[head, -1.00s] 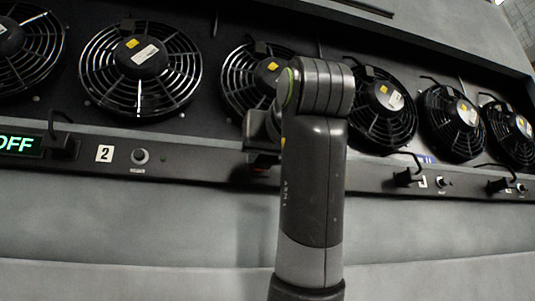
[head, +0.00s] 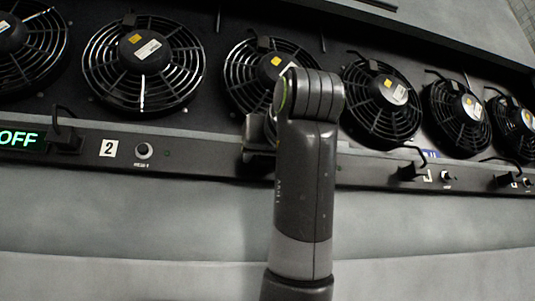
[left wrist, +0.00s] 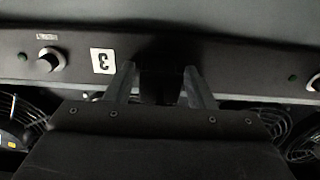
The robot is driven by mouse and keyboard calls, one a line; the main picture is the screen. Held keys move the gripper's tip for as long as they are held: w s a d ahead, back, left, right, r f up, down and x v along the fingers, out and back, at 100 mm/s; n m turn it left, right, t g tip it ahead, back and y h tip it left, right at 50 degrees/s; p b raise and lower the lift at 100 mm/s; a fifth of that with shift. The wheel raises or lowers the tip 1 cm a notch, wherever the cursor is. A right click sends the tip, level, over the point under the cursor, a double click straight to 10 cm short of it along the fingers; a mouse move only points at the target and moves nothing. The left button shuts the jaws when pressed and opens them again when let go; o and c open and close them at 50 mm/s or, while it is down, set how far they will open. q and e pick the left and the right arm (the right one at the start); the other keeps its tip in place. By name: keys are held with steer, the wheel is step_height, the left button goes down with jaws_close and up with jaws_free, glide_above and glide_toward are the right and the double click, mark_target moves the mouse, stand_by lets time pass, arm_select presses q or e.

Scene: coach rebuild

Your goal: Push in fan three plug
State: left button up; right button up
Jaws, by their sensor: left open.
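The fan three plug (left wrist: 160,80) is a dark block on the front rail, beside the white label 3 (left wrist: 103,61) in the left wrist view, which sees the rail upside down. My left gripper (left wrist: 160,88) is open, with one finger on each side of the plug; I cannot tell whether they touch it. In the head view my left gripper (head: 259,150) is at the rail below the third fan (head: 250,75), and my arm hides most of it and the plug. How far the plug is in its socket is too dark to tell. My right gripper is not in view.
The rail (head: 200,160) holds knobs, such as one (head: 143,151) by label 2 (head: 108,148). A green OFF display (head: 20,139) and another plug (head: 66,139) are at left. More plugs (head: 410,171) and cables are at right. Several fans line the panel behind.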

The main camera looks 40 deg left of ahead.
arm_select(q)
steer(key=b+v, duration=0.6)
steer(key=v, duration=1.1)
steer(key=shift+s+b, duration=0.2)
steer(key=shift+b, duration=0.2)
steer(key=shift+d+f, duration=0.1)
